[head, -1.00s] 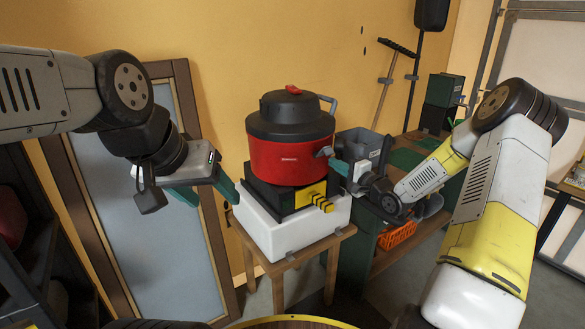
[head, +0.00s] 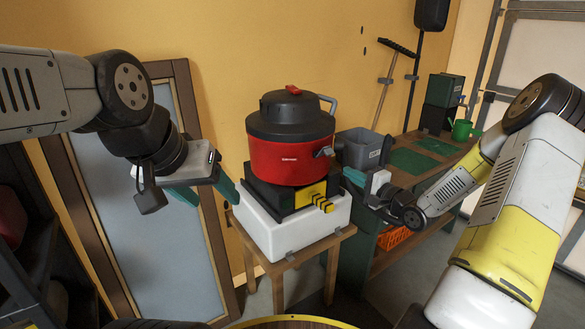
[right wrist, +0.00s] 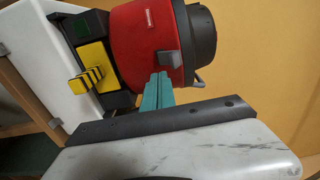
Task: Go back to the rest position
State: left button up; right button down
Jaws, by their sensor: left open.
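My left gripper (head: 206,193) is open and empty in the head view, its teal fingers spread apart, left of the red container. My right gripper (head: 350,174) is right of the red container (head: 290,157), apart from it in the head view. In the right wrist view, its teal fingers (right wrist: 158,92) lie together with nothing seen between them. The red container has a black lid and a grey tap (head: 324,153) on its right side. It stands upright on a black base with a yellow striped part (head: 323,203).
The base sits on a white box (head: 285,232) on a small wooden table (head: 300,262). A workbench (head: 440,165) on the right carries a grey bin (head: 358,148) and a green watering can (head: 463,130). An orange crate (head: 393,238) is below. A framed panel (head: 150,230) stands at left.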

jog(key=s+d+r+n+g+h, duration=0.2)
jog(key=s+r+n+g+h, duration=0.4)
jog(key=s+r+h, duration=0.5)
jog(key=s+a+r+n+g+y, duration=0.1)
jog(key=s+a+r+n, duration=0.1)
jog(key=s, duration=0.9)
jog(key=s+a+r+n+g+y, duration=0.1)
jog(key=s+a+r+n+y, duration=0.1)
jog(key=s, duration=1)
jog(key=shift+a+n+g, duration=0.4)
jog(key=shift+a+n, duration=0.5)
jog(key=shift+a, duration=0.05)
